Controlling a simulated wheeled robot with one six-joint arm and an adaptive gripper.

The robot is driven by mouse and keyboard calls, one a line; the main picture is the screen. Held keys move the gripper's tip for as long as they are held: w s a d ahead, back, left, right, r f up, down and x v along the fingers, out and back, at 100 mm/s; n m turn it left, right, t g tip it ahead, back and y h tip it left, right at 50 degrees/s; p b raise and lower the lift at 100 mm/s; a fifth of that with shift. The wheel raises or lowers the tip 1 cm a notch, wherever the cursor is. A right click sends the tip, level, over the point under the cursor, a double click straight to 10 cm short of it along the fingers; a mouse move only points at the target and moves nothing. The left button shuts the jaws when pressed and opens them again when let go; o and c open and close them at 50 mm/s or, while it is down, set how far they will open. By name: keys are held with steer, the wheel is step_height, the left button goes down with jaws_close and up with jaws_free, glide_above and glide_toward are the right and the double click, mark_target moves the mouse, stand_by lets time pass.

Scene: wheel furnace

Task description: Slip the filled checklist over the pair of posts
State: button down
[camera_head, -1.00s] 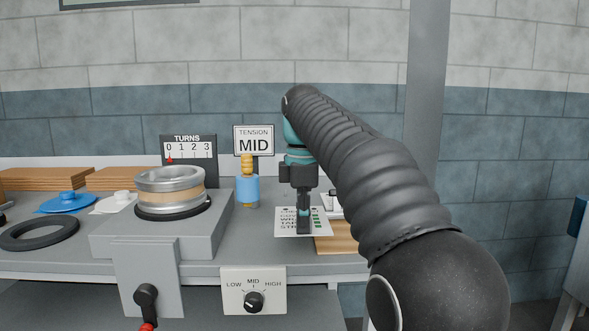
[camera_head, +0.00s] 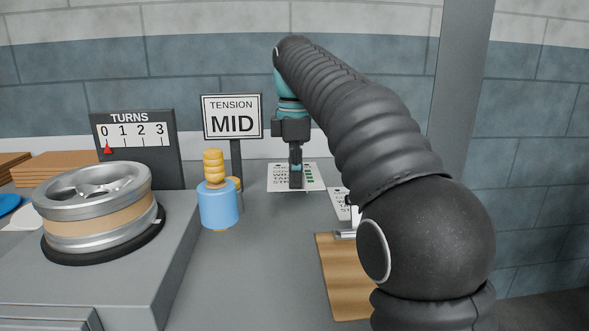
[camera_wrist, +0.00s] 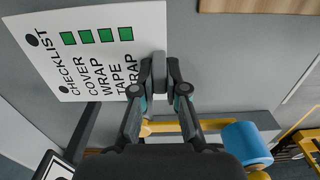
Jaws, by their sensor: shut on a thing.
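The filled checklist is a white card (camera_head: 314,172) with dark print and green squares. In the wrist view the card (camera_wrist: 150,25) shows two dark round holes at its far end, away from my jaws. My gripper (camera_head: 296,184) is shut on its near edge; the jaws also show in the wrist view (camera_wrist: 160,75). The card is held roughly flat, left of and beyond a wooden board (camera_head: 345,280). A metal fitting (camera_head: 345,234) sits on the board's far end beside another printed white sheet (camera_head: 338,200). My arm partly hides these, and I cannot make out both posts.
A blue cylinder with a yellow handle (camera_head: 218,205) stands left of the card. The tension sign (camera_head: 232,118) is behind it. A wheel wound with tan tape (camera_head: 95,213) and the turns counter (camera_head: 135,140) are farther left.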

mark_target(296, 190)
steer(key=shift+s, duration=0.1)
steer(key=shift+d+f, duration=0.1)
steer(key=shift+f, duration=0.05)
steer(key=shift+f+b, duration=1.2)
steer(key=shift+f, duration=0.75)
steer(key=shift+f+b, duration=0.75)
steer(key=shift+f, duration=0.8)
steer(key=c, duration=1.1)
jaws_free()
steer(key=shift+c, duration=0.2)
steer(key=shift+r, duration=0.1)
